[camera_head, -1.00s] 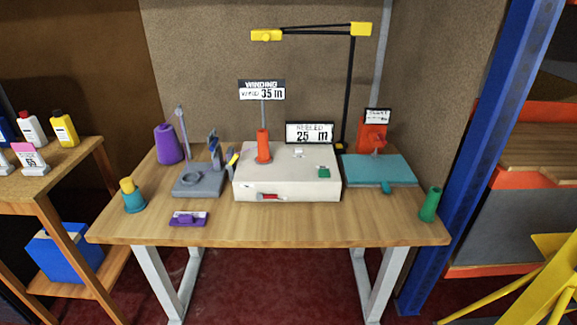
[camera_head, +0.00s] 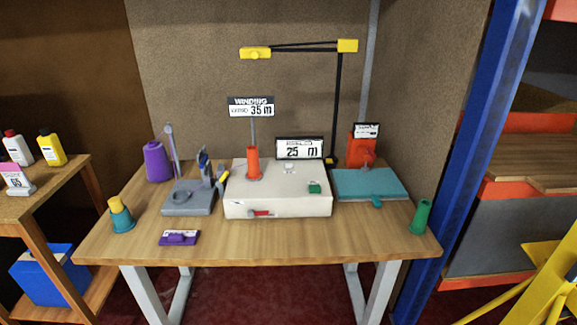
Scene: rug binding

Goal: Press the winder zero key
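The winder is a white box (camera_head: 275,206) in the middle of the wooden table. An orange cone (camera_head: 253,163) stands upright on its top left. A sign reading "WINDING" and 35 m (camera_head: 250,107) rises behind the cone, and a 25 m sign (camera_head: 299,149) stands at the back. A green key (camera_head: 314,188) sits on the box's top right, and a small pale piece (camera_head: 289,168) lies farther back. I cannot read which key is the zero key. Neither of my grippers is in view.
A grey stand (camera_head: 188,202) and purple cone (camera_head: 157,162) are left of the winder. A teal slab (camera_head: 368,184) and green cone (camera_head: 421,217) are right. A lamp arm (camera_head: 300,47) hangs above. The table's front strip (camera_head: 300,240) is mostly clear.

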